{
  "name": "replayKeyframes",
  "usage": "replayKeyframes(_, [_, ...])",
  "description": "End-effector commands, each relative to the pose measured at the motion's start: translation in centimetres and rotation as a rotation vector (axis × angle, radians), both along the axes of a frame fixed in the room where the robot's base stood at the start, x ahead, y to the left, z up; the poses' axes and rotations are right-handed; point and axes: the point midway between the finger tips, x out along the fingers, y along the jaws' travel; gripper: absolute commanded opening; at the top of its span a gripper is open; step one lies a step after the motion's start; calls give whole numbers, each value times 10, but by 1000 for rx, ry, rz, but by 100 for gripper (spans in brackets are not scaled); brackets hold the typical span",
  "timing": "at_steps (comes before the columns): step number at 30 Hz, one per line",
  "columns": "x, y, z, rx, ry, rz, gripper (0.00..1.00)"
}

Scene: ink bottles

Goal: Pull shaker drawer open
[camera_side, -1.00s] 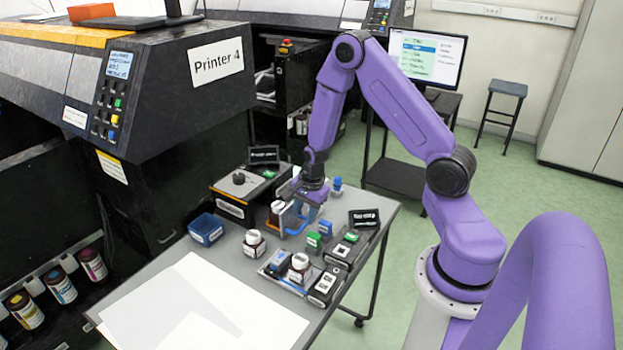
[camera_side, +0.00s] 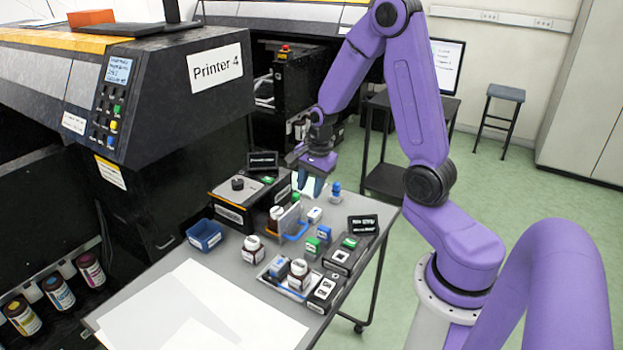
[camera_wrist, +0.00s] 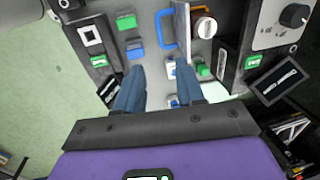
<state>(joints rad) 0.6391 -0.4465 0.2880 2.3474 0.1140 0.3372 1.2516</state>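The shaker (camera_side: 240,198) is a black box with a knob (camera_side: 237,184) on top, at the back of the table. Its drawer front, a grey upright panel (camera_side: 289,218) with a blue handle (camera_side: 297,234), stands out from the box. A white-capped bottle (camera_side: 276,213) is between panel and box. The wrist view shows the handle (camera_wrist: 165,32), panel (camera_wrist: 183,22) and bottle cap (camera_wrist: 205,27) ahead of my fingers. My gripper (camera_side: 312,190) is open and empty, above and apart from the handle; the wrist view shows its spread fingers (camera_wrist: 160,75).
Small blue, green and white-labelled blocks stand near the handle, including a green one (camera_side: 312,245). A tray (camera_side: 284,288) with a bottle is in front. A blue bin (camera_side: 204,236) is at left. White sheets (camera_side: 190,315) cover the front. A blue-topped item (camera_side: 336,189) stands beside my gripper.

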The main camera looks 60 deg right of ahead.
Motion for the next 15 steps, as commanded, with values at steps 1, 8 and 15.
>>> replayKeyframes(1, [0,0,6,-1,-4,-1,38])
replayKeyframes(8, [-3,0,18,-1,-2,0,38])
replayKeyframes(15, [-4,0,19,-1,0,0,38])
